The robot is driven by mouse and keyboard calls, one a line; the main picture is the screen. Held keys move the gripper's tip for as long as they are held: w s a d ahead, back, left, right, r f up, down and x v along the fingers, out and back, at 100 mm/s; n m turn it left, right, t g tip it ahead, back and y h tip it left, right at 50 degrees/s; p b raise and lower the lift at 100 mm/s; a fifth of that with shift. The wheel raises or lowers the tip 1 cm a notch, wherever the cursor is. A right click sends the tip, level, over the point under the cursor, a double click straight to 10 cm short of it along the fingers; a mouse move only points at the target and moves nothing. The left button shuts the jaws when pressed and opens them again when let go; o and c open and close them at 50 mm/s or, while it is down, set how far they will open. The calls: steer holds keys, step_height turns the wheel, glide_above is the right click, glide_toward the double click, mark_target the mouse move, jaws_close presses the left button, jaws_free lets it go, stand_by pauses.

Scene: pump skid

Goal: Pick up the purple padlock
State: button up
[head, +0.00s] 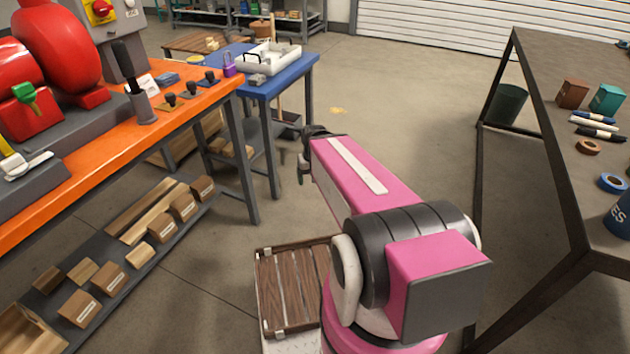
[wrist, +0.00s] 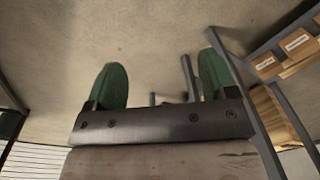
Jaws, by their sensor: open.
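The purple padlock (head: 228,66) stands upright with its shackle up, where the far right end of the orange bench meets the blue table in the head view. I cannot tell which of the two it rests on. My gripper (head: 303,170) hangs beyond my pink arm, lower than the tabletops and to the right of the padlock, well apart from it. My arm partly hides it. In the wrist view, the green fingers of my gripper (wrist: 162,82) are spread with nothing between them. The padlock does not show in the wrist view.
The orange bench (head: 70,185) also holds a red pump and several small handled pieces near the padlock. The blue table (head: 300,68) carries a white tray (head: 268,56). A wooden crate (head: 290,290) sits below my arm. A dark table (head: 560,130) stands right; open floor lies between.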

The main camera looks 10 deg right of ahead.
steer(key=shift+o, duration=0.5)
steer(key=shift+s+d+f, duration=0.35)
steer(key=shift+s, duration=0.3)
steer(key=n+t+y, duration=0.8)
steer(key=n+y, duration=0.2)
glide_toward(232, 66)
steer(key=x, duration=1.2)
steer(key=shift+a+f, duration=0.1)
steer(key=shift+a, duration=0.05)
steer(key=c, duration=1.2)
steer(key=shift+o, duration=0.2)
steer(key=shift+s, duration=0.1)
